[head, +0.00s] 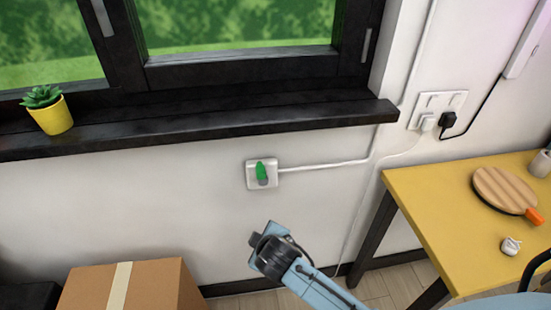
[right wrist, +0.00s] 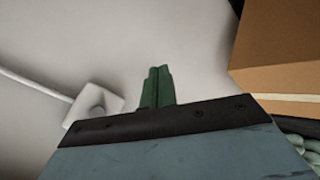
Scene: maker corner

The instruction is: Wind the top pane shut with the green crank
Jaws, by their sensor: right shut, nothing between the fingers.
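The green crank (head: 262,170) sits on a small white wall box below the window sill, its green arm pointing up from a grey hub. The box also shows in the right wrist view (right wrist: 97,102), where I cannot make out the green arm. My right gripper (head: 263,238) is below the crank in the head view, apart from it. In the right wrist view its dark green fingers (right wrist: 157,86) are shut together and empty, beside the box. The black-framed window (head: 240,62) shows only its lower part; the top pane is out of view. My left gripper is not in view.
A black sill (head: 220,121) with a yellow-potted plant (head: 50,110) juts out above the crank. A cardboard box (head: 165,285) stands low at the left. A yellow table (head: 430,205) is at the right. A white cable (head: 325,166) runs right from the crank box along the wall.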

